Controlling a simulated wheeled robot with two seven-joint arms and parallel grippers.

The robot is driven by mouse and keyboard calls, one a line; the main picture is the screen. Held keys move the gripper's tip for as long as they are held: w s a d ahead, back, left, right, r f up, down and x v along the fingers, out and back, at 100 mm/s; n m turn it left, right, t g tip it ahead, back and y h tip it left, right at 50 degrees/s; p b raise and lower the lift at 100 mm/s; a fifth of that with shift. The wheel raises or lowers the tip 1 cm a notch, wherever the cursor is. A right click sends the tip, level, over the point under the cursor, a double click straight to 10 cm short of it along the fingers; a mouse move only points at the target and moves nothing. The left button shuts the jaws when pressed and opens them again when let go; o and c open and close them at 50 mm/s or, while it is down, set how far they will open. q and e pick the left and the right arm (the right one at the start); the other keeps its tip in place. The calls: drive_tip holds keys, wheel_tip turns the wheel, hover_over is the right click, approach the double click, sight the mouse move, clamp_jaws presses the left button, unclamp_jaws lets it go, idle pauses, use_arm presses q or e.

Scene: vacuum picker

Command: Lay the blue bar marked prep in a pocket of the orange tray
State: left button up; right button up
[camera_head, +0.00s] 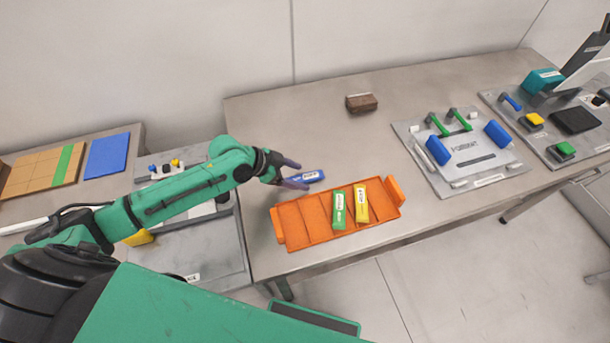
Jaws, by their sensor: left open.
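The blue bar (309,177) with a white label lies on the grey table just behind the orange tray; its lettering is too small to read. The orange tray (290,221) has several pockets and a raised handle at each end. A green bar (339,210) and a yellow bar (361,204) lie in its middle and right pockets; the pockets on the left are empty. My left gripper (297,175) is open at the left end of the blue bar, its fingers to either side of that end. I cannot tell whether they touch it. My right gripper is not in view.
A brown block (361,103) lies farther back on the table. A grey fixture plate (460,158) with green and blue handles stands to the right, and a second panel (560,125) beyond it. The table is clear between the tray and the brown block.

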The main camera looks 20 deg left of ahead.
use_arm(q)
drive_tip(key=shift+w+d+f, duration=0.15)
drive_tip(key=shift+w+f, duration=0.1)
drive_tip(key=shift+f, duration=0.05)
drive_tip(key=shift+s, duration=0.1)
drive_tip(key=c, duration=1)
clamp_jaws()
drive_tip(key=shift+r, duration=0.15)
